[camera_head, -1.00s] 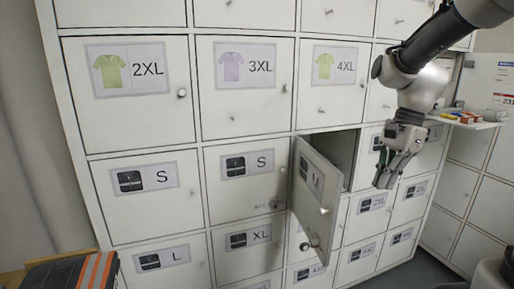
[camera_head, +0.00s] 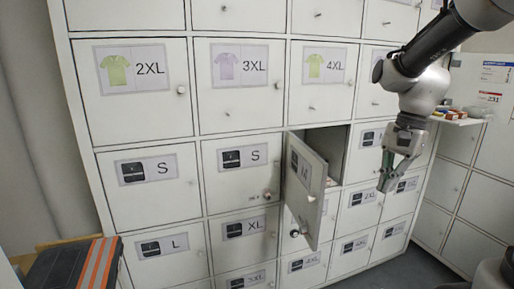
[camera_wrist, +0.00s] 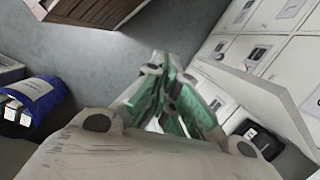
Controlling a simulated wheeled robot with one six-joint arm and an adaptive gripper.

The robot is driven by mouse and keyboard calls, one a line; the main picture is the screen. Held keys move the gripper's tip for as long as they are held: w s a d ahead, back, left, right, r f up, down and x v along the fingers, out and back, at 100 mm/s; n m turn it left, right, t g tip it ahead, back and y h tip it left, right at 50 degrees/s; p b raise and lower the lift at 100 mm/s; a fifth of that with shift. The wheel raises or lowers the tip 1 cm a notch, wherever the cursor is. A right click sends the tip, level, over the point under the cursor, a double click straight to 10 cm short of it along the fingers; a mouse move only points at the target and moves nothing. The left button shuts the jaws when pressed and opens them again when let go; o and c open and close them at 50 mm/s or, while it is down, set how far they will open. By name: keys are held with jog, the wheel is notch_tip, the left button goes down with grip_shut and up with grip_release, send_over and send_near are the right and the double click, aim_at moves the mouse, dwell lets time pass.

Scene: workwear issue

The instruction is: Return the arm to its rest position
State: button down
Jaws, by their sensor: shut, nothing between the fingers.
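My arm (camera_head: 425,75) reaches in from the top right in the head view. My gripper (camera_head: 386,184) hangs from it, fingers pointing down, in front of the lockers to the right of the open locker door. The fingers are shut and empty. The green-edged fingers also show in the wrist view (camera_wrist: 180,110), with grey floor beyond them.
A wall of white lockers (camera_head: 145,90) with size labels fills the head view. One door (camera_head: 304,188) marked M stands open, sticking out left of my gripper. A shelf with small boxes (camera_head: 458,119) is at the right. A dark item with orange stripes (camera_head: 70,275) lies bottom left.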

jog(key=s+d+r+n+t+h, duration=0.1)
jog(key=s+d+r+n+t, duration=0.1)
jog(key=s+n, duration=0.3)
jog(key=s+d+r+n+t+h, duration=0.1)
jog(key=s+d+r+n+t, duration=0.1)
jog(key=s+n, duration=0.3)
jog(key=s+t, duration=0.1)
jog(key=s, duration=0.2)
jog(key=shift+s+d+n, duration=0.35)
jog(key=shift+n, duration=0.05)
